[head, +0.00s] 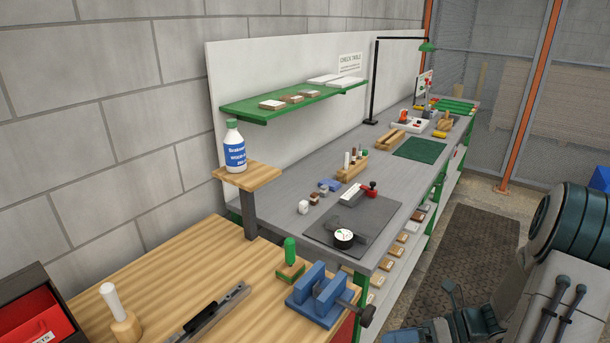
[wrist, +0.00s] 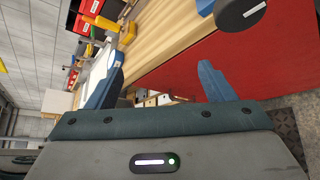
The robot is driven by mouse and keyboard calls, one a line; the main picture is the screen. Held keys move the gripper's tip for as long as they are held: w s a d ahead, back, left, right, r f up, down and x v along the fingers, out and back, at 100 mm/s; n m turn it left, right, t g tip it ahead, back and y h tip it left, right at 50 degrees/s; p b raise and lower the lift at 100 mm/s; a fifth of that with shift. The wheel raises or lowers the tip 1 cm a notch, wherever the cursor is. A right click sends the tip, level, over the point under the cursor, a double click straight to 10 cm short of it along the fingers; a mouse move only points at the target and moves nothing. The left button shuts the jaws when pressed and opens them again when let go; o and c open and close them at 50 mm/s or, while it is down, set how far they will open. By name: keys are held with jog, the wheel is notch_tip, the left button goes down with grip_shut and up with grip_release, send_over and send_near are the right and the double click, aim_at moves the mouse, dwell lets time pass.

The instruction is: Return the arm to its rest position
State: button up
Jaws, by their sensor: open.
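My gripper (wrist: 161,57) shows in the wrist view with its two blue fingers spread wide apart. Nothing is between them. Behind the fingers are the edge of the wooden bench (wrist: 165,42) and its red front panel (wrist: 235,65). In the head view, grey and teal links of my arm (head: 585,225) are folded at the lower right, beside the benches and over the floor. I cannot clearly make out the gripper's fingers in the head view.
The wooden bench (head: 190,275) holds a blue vise (head: 320,300) and a white bottle (head: 234,148) on a raised stand. A grey bench (head: 285,190) with a green shelf (head: 295,97) runs behind. A dark floor mat (head: 470,250) lies in the clear aisle.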

jog(key=s+a+r+n+h, duration=0.2)
jog(key=s+r+n+h, duration=0.3)
jog(key=n, duration=0.9)
jog(key=s+a+r+n+h, duration=0.3)
jog(key=s+r+n+h, duration=0.2)
jog(key=n, duration=0.9)
notch_tip(320, 180, up, 5)
jog(key=h, duration=0.3)
jog(key=shift+a+t, duration=0.15)
jog(key=shift+t, duration=0.25)
jog(key=shift+s+r+n+t+h, duration=0.15)
jog(key=shift+r+n+t+h, duration=0.4)
jog(key=shift+n, duration=0.55)
jog(key=shift+c, duration=0.2)
